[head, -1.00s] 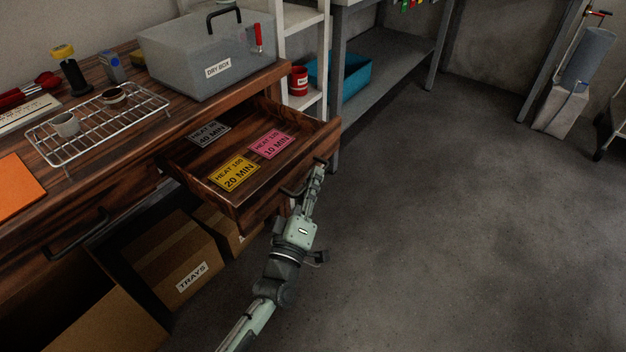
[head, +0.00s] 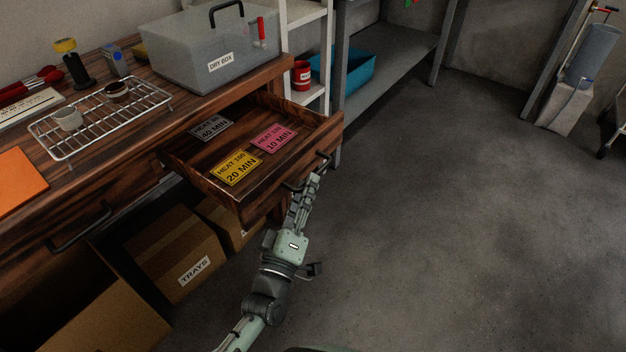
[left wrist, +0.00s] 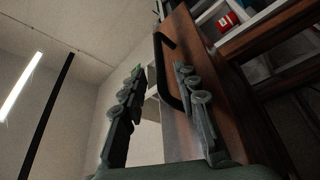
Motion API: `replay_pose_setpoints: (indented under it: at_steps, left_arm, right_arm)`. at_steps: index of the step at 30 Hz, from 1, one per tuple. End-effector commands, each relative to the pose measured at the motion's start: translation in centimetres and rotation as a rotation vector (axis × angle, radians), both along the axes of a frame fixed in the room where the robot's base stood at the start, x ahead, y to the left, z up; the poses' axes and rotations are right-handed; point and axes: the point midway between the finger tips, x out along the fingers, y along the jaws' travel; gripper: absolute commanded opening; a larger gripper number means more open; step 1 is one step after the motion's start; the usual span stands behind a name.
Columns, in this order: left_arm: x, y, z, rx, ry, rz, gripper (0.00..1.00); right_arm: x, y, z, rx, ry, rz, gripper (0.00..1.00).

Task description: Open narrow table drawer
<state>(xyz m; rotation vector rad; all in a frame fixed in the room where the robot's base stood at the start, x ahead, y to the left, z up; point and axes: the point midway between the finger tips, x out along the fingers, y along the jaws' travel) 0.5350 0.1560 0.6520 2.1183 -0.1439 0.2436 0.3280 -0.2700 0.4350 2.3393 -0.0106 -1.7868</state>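The narrow table drawer (head: 222,190) is pulled out from the wooden table, and its inside shows in the head view. Its dark bar handle (head: 322,164) is on the front face; the handle also shows in the left wrist view (left wrist: 165,76). My left gripper (head: 311,180) is just in front of that face, at the handle. In the left wrist view its two fingers (left wrist: 160,90) are spread apart, with the handle bar seen between them and not clamped. Whether a finger touches the handle I cannot tell. My right gripper is in neither view.
Grey, yellow (head: 236,169) and pink (head: 273,138) cards lie in the drawer. A closed drawer with a dark handle (head: 80,232) is to the left. Cardboard boxes (head: 165,250) stand below. A dry box (head: 205,55) and wire rack (head: 100,138) are on the table.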

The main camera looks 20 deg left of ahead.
Motion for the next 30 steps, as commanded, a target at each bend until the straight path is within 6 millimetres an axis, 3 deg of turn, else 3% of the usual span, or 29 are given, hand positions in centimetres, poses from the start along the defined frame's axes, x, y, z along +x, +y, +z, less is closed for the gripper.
replay_pose_setpoints:
  at_steps: [1,6,19,25,30]
  left_arm:
    - [-1.5,-0.9,-1.2,-0.006,0.025,-0.014,0.31]
    - [-3.3,-1.1,-1.8,-0.011,0.029,-0.015,0.31]
    - [-3.8,-1.1,-2.0,-0.01,0.032,-0.016,0.31]
    - [-2.4,-1.2,-1.6,-0.01,0.027,-0.015,0.31]
    - [0.7,-1.2,-0.4,-0.011,0.016,-0.015,0.31]
  right_arm:
    - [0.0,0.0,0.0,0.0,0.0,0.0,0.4]
    - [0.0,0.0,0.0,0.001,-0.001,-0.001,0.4]
    - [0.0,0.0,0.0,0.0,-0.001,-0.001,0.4]
    - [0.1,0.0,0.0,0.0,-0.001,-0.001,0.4]
    - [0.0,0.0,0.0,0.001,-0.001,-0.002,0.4]
